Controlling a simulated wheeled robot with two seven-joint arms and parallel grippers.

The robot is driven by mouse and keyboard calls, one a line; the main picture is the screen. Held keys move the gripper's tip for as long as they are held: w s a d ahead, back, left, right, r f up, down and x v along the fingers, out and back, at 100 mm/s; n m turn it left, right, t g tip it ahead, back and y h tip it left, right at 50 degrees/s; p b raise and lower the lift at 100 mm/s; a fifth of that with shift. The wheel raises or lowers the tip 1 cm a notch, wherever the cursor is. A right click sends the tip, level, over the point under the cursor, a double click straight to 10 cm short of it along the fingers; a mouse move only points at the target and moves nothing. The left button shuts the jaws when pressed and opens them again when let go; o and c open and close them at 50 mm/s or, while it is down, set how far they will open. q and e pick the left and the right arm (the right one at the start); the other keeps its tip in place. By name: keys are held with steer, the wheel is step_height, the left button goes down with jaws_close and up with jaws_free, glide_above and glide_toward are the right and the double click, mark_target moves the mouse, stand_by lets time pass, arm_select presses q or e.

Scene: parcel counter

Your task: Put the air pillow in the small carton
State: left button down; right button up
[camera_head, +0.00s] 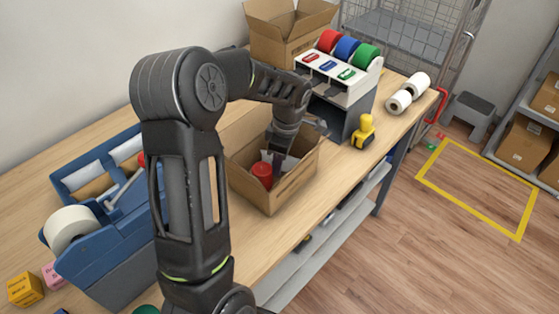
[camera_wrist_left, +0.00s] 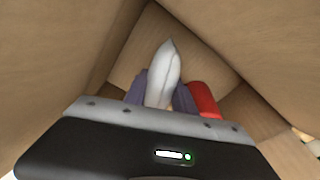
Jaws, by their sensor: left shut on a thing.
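The small carton (camera_head: 292,188) stands open on the wooden counter, near its front edge. My left gripper (camera_head: 278,165) reaches down into it from above. In the left wrist view the gripper (camera_wrist_left: 163,96) is shut on the air pillow (camera_wrist_left: 166,72), a whitish, pointed pillow standing up between the dark fingers. Carton walls surround it in that view. A red round object (camera_head: 262,172) is inside the carton beside the gripper; it also shows right of the fingers in the left wrist view (camera_wrist_left: 204,98). Whether the pillow touches the carton floor cannot be told. My right gripper is not in view.
A blue tape dispenser (camera_head: 100,240) stands to the left. Another open carton (camera_head: 272,38) stands behind. A rack with coloured rolls (camera_head: 352,90), a yellow tool (camera_head: 363,132) and white rolls (camera_head: 400,102) are to the right. Part of the counter's front strip is clear.

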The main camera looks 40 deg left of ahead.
arm_select(q)
steer(key=shift+f, duration=0.2)
steer(key=shift+f+b, duration=0.25)
steer(key=shift+b, duration=0.05)
steer(key=c, duration=1.3)
jaws_free()
steer(key=shift+r, duration=0.1)
steer(key=shift+r, duration=0.1)
steer(key=shift+r+p, duration=0.2)
steer(key=shift+p, duration=0.2)
steer(key=shift+r, duration=0.3)
steer(key=r, duration=0.3)
steer(key=d+r+b, duration=0.1)
steer(key=r, duration=0.3)
steer(key=r+b, duration=0.1)
steer(key=r, duration=0.3)
steer(key=shift+w+d, duration=0.15)
steer(key=shift+w, duration=0.1)
